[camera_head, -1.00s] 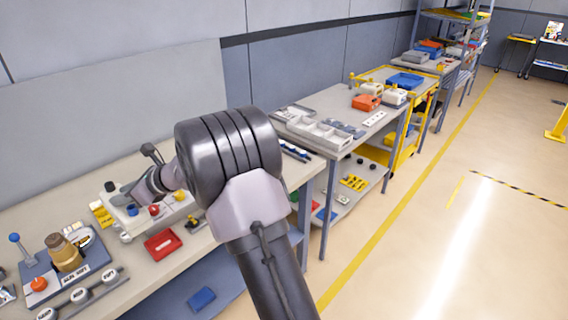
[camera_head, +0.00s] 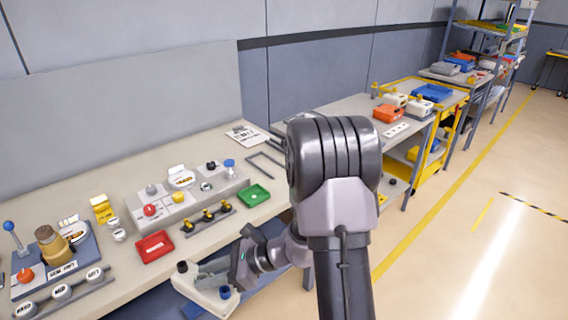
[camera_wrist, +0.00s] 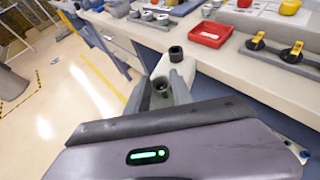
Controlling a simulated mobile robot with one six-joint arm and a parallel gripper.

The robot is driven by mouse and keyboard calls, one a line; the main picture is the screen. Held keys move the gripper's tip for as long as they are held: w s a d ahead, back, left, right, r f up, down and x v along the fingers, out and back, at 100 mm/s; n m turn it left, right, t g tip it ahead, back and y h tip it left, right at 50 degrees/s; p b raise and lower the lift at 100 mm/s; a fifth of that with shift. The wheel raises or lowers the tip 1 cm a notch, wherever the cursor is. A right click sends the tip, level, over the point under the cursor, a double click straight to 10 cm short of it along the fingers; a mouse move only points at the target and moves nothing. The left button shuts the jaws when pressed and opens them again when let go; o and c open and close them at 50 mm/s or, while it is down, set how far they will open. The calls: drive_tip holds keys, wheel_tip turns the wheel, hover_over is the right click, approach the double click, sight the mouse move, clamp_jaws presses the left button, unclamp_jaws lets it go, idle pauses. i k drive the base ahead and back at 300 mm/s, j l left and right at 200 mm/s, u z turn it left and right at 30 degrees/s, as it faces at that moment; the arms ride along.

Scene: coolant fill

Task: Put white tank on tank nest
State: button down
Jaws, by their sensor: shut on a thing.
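The white tank (camera_head: 208,302) has a black cap and a blue cap and hangs in front of the bench's front edge, over the floor side. My gripper (camera_head: 213,274) is shut on it. In the wrist view the white tank (camera_wrist: 163,66) shows beyond and between the fingers of my gripper (camera_wrist: 160,88), with its black cap at the far end. Part of the tank is hidden by the fingers. A low grey rail frame (camera_head: 264,164) lies empty on the bench near its far right end; it looks like the tank nest, but I cannot tell for sure.
A grey block (camera_head: 233,186) with red, yellow and blue knobs stands mid-bench. A red tray (camera_head: 154,246), a green tray (camera_head: 254,195) and a rack of yellow-and-black knobs (camera_head: 208,219) lie near the front edge. A printed sheet (camera_head: 247,136) lies behind the frame.

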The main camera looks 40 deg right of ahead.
sight(267, 165)
drive_tip(key=i+l+z, duration=0.2)
drive_tip(key=l, duration=0.3)
drive_tip(key=l+z, duration=0.2)
drive_tip(key=l, duration=0.25)
drive_tip(key=i+l+z, duration=0.2)
drive_tip(key=l, duration=0.25)
drive_tip(key=i+l+z, duration=0.2)
drive_tip(key=l, duration=0.2)
drive_tip(key=i+l+z, duration=0.2)
drive_tip(key=l, duration=0.2)
drive_tip(key=i+j, duration=0.1)
drive_tip(key=j, duration=0.25)
drive_tip(key=i+j, duration=0.15)
drive_tip(key=j, duration=0.15)
drive_tip(key=i+j, duration=0.1)
drive_tip(key=j, duration=0.25)
drive_tip(key=i+j, duration=0.15)
drive_tip(key=j, duration=0.2)
